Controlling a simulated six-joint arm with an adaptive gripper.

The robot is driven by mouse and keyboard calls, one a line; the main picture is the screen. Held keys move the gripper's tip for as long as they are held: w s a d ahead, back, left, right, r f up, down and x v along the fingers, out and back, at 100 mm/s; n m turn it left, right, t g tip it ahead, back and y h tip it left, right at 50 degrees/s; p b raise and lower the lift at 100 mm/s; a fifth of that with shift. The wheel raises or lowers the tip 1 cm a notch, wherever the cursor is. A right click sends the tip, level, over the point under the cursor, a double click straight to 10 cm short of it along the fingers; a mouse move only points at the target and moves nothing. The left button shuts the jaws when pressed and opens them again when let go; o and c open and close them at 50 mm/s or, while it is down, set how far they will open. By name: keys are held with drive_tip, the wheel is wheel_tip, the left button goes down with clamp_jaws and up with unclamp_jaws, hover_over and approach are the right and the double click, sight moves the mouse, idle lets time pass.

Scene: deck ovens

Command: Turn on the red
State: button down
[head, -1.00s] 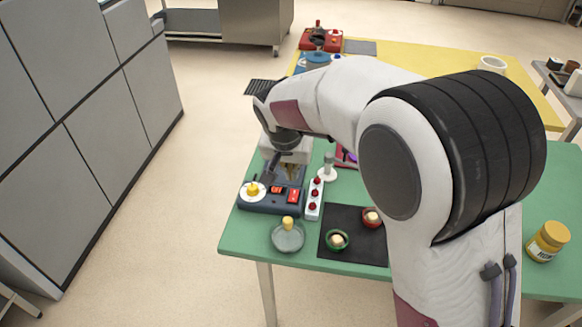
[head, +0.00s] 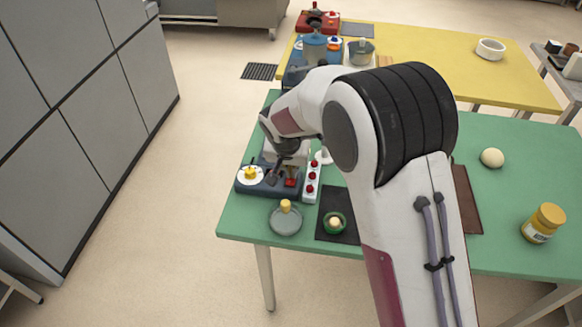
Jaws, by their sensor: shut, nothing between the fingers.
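A dark blue control box (head: 256,187) sits at the left of the green table. It has a white dial with a yellow knob (head: 250,174) on its left and a red switch (head: 291,183) on its right, partly covered by my gripper. Whether the switch is on is too small to tell. My gripper (head: 282,178) is shut and empty, pointing down over the box between dial and switch; I cannot tell if it touches. A white strip with red buttons (head: 312,181) stands right of the box. A red appliance (head: 318,21) stands on the far yellow table.
A grey lidded dish (head: 286,221), a green bowl (head: 335,223) on a black mat (head: 333,202) and a yellow-lidded jar (head: 543,223) are on the green table. A grey pot (head: 361,52) stands on the yellow table. My arm hides the table's middle.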

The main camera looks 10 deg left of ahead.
drive_tip(key=shift+f, duration=0.15)
drive_tip(key=shift+w+f, duration=0.2)
drive_tip(key=shift+w, duration=0.05)
drive_tip(key=shift+s, duration=0.25)
idle(0.4)
drive_tip(key=shift+s, duration=0.6)
drive_tip(key=shift+r, duration=0.1)
drive_tip(key=v, duration=1.4)
idle(0.5)
